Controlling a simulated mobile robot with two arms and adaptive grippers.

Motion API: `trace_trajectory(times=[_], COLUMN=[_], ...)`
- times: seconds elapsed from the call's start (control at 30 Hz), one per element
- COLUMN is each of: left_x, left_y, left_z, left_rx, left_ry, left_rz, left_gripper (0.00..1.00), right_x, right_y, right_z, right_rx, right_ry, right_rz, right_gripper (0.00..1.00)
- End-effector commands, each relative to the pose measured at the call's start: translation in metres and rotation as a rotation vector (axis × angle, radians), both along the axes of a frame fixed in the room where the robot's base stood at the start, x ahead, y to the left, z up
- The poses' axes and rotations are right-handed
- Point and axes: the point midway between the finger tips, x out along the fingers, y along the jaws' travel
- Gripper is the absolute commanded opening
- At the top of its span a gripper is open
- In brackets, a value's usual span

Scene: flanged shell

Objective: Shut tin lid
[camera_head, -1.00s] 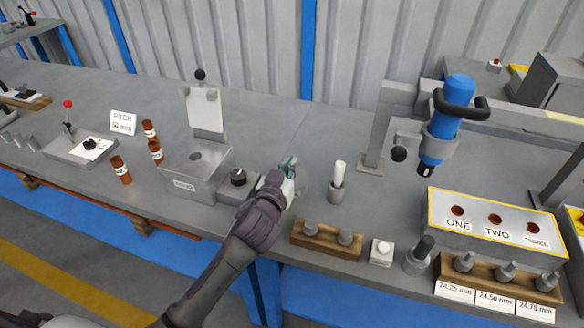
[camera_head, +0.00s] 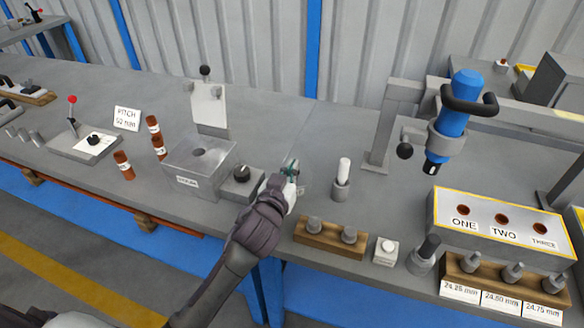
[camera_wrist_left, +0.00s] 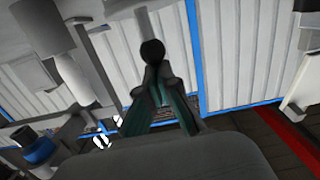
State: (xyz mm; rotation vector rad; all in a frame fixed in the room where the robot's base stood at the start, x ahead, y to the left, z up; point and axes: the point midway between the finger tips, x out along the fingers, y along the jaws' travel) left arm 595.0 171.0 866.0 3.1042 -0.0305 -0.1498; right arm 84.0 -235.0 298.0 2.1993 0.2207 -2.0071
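The tin is likely the grey metal box (camera_head: 186,184) with a front label and a round hole in its top. A pale upright plate (camera_head: 209,112) with a black ball on top stands at its back, like a raised lid. My left gripper (camera_head: 291,168) is to the right of the box, above the bench and apart from box and plate. In the left wrist view its teal fingers (camera_wrist_left: 160,90) come together at the tips, and I see nothing held. A black ball (camera_wrist_left: 152,52) shows just past the tips; its distance is unclear. My right gripper is not in view.
A black knob on a grey block (camera_head: 242,172) stands between box and gripper. A white-topped post (camera_head: 342,178) is just right of the gripper. Brown cylinders (camera_head: 124,166) stand left of the box. A blue press (camera_head: 452,120) is at the right.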

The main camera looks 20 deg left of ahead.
Motion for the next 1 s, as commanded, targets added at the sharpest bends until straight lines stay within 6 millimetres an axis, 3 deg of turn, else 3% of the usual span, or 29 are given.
trace_trajectory(times=[0.03, 0.13, 0.37, 0.43, 0.7, 1.0], left_x=[-0.001, 0.001, 0.016, -0.003, -0.060, -0.083], left_y=[0.000, 0.001, 0.008, 0.008, 0.010, 0.010], left_z=[-0.007, 0.002, 0.047, 0.030, 0.025, 0.024], left_rx=[0.001, 0.001, 0.000, -0.003, -0.001, 0.001], left_ry=[0.022, 0.021, 0.005, 0.010, 0.004, -0.001], left_rz=[0.001, 0.002, 0.000, -0.002, 0.000, -0.001], left_gripper=[0.00, 0.00, 0.00, 0.00, 0.00, 0.00], right_x=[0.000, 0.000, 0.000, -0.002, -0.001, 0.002], right_y=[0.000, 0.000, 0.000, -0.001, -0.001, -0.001], right_z=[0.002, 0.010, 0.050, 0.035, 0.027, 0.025], right_rx=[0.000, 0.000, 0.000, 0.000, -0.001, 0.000], right_ry=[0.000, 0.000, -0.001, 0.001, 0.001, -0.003], right_rz=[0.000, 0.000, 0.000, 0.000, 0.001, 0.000], right_gripper=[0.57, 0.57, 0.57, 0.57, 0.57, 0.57])
